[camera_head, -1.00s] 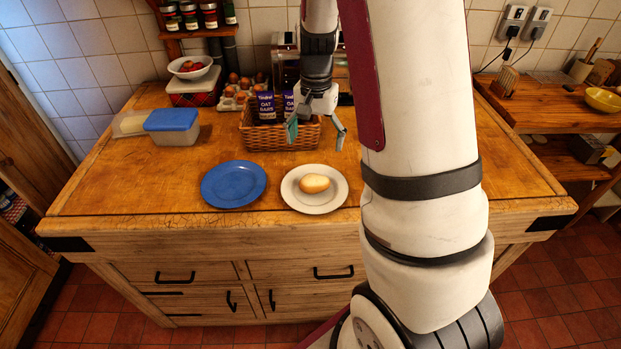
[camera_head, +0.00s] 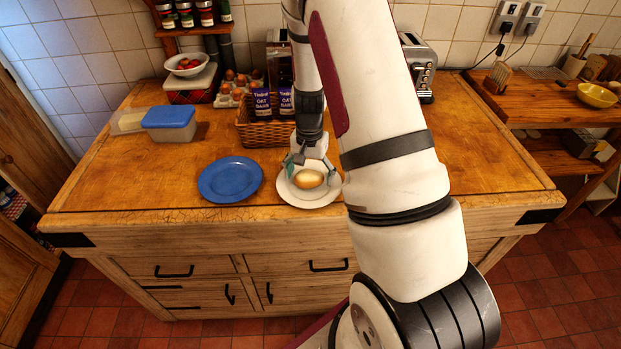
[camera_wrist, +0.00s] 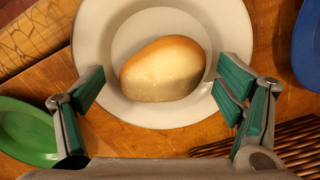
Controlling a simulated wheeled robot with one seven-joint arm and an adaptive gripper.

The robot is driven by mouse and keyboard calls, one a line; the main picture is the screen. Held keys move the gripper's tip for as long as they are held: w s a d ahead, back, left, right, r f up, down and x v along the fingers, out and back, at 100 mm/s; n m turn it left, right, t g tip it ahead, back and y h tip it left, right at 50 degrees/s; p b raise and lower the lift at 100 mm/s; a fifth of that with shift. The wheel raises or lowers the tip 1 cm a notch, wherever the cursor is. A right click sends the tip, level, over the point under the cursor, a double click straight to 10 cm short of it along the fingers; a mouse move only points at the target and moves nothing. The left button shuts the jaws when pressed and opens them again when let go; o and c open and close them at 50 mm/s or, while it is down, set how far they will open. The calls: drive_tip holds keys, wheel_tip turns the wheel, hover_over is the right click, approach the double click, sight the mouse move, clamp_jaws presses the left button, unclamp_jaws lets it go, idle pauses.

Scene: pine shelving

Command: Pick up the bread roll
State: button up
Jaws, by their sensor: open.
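The bread roll (camera_head: 308,179) is pale golden and oval, and it sits on a white plate (camera_head: 302,198) near the front edge of the wooden counter. In the wrist view the roll (camera_wrist: 162,69) lies ahead of the fingertips and between their lines, with the plate (camera_wrist: 228,30) around it. My gripper (camera_head: 309,168) is at the plate, just above and behind the roll. In the wrist view my gripper (camera_wrist: 160,90) has its two green-padded fingers spread wide. Nothing is between the pads, and I see no contact with the roll.
A blue plate (camera_head: 231,180) lies left of the white plate. A wicker basket (camera_head: 262,135) with oat bar boxes (camera_head: 262,102) stands behind my gripper. A blue-lidded tub (camera_head: 170,120) is at the left, and a toaster (camera_head: 420,68) at the back right. The counter's right side is clear.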

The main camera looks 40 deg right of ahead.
drive_tip(key=shift+f, duration=0.15)
drive_tip(key=c, duration=1.2)
